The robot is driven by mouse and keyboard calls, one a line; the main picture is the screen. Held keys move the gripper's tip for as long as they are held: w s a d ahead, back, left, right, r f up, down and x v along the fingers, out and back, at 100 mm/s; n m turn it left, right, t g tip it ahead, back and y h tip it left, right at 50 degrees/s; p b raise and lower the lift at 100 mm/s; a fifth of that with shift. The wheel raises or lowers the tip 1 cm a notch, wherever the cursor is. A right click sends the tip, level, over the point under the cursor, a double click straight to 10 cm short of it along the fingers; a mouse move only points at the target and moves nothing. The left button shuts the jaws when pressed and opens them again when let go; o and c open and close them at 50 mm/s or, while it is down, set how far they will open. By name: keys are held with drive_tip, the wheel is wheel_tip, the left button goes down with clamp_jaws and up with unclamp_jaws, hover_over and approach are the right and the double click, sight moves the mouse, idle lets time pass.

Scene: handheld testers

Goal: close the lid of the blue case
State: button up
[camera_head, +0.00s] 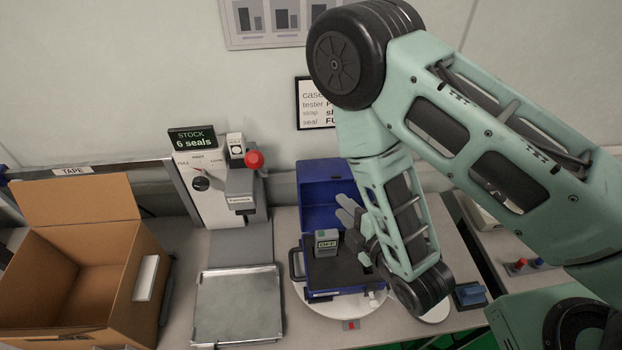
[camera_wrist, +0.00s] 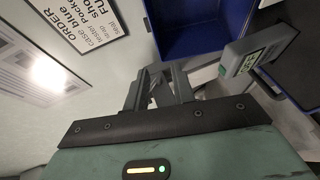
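The blue case stands open on a round white turntable (camera_head: 318,297). Its lid (camera_head: 322,190) is raised at the back, and the lid's blue inside also shows in the wrist view (camera_wrist: 186,28). The case base (camera_head: 322,272) has a dark insert. A grey handheld tester (camera_head: 326,242) reading OFF sits in the base, and it shows at right in the wrist view (camera_wrist: 258,48). My gripper (camera_head: 347,214) is over the case's right side, in front of the lid. In the wrist view its fingers (camera_wrist: 160,76) are apart with nothing between them. My arm hides the case's right part.
An open cardboard box (camera_head: 75,255) is at left. A metal tray (camera_head: 237,305) lies left of the case. A machine with a red knob (camera_head: 253,159) stands behind the tray. A blue-topped block (camera_head: 470,295) is at right. An order sign (camera_head: 315,103) hangs on the wall.

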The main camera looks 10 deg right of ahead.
drive_tip(key=b, duration=1.4)
approach(311, 175)
drive_tip(key=f+x, duration=0.1)
drive_tip(key=x, duration=0.4)
drive_tip(key=p+x, duration=0.2)
drive_tip(key=x, duration=0.1)
drive_tip(key=shift+w+a+r, duration=0.15)
drive_tip(key=shift+w+r, duration=0.1)
drive_tip(key=shift+r, duration=0.15)
drive_tip(key=shift+x, duration=0.75)
clamp_jaws()
drive_tip(key=shift+f, duration=0.1)
